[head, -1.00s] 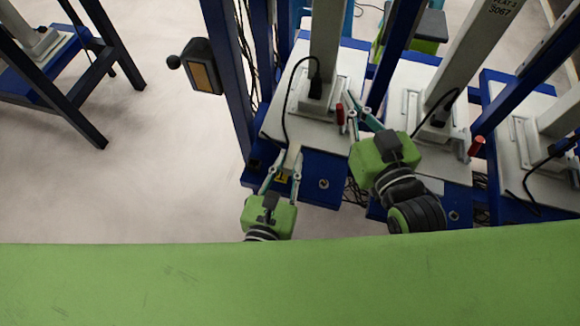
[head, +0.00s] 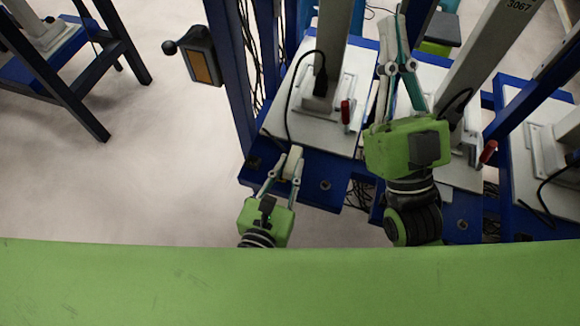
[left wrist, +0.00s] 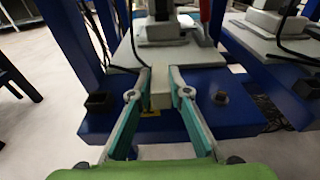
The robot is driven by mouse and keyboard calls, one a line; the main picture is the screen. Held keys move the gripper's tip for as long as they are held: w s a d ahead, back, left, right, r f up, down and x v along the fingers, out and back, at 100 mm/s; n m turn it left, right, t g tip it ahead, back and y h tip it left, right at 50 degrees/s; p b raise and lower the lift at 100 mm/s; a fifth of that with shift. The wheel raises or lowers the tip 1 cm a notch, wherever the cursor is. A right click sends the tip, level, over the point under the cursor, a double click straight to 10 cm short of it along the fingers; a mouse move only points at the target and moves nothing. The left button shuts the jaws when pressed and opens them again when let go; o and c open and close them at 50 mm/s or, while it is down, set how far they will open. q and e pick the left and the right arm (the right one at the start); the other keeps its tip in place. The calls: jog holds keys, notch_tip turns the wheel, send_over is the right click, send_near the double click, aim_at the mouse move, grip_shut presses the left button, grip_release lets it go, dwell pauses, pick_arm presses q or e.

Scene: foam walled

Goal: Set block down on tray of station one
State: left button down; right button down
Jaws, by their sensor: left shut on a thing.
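A small cream block (head: 293,161) is between the fingertips of my left gripper (head: 284,170). The block also shows in the left wrist view (left wrist: 160,89), with the two fingers closed on its sides. It is at the front edge of the white tray (head: 274,122) of the left station, which has a blue frame. I cannot tell whether the block touches the tray. The tray also shows in the left wrist view (left wrist: 124,56). My right gripper (head: 396,25) is up over the gap by the middle station, its fingers close together; nothing is clearly seen between them.
A grey post with a black cable rises from the tray, with a red handle (head: 346,112) on its right. A dark box with an orange face (head: 203,66) juts out left of the blue upright. More stations stand at the right. Open floor lies at the left.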

pick_arm(q)
jog(key=shift+f, duration=0.15)
jog(key=c, duration=1.9)
grip_release()
pick_arm(e)
jog(key=shift+s+r+y, duration=0.3)
jog(key=shift+s+r, duration=0.1)
jog(key=shift+w, duration=0.1)
